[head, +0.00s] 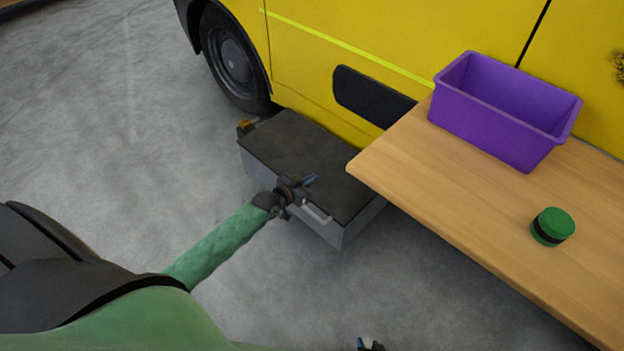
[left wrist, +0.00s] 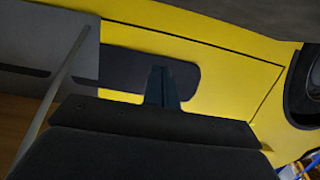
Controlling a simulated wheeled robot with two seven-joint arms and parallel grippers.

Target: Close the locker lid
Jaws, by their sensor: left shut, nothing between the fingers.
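The locker is a low grey box (head: 360,222) on the floor beside the yellow vehicle. Its dark lid (head: 290,145) appears to lie flat across the top; I cannot tell whether a small gap remains. A pale handle (head: 317,215) shows at the front side. My left gripper (head: 311,180) is over the front part of the lid, shut and empty; I cannot tell whether it touches. Its shut fingers also show in the left wrist view (left wrist: 162,86). Only a small tip of my right gripper (head: 369,345) shows at the bottom edge, so its jaws cannot be judged.
A wooden table (head: 440,190) overhangs close to the right of the locker. It carries a purple bin (head: 490,125) and a green round container (head: 552,227) with a dark band. The yellow vehicle (head: 310,60) stands behind, its wheel (head: 230,58) to the left. Floor at left is clear.

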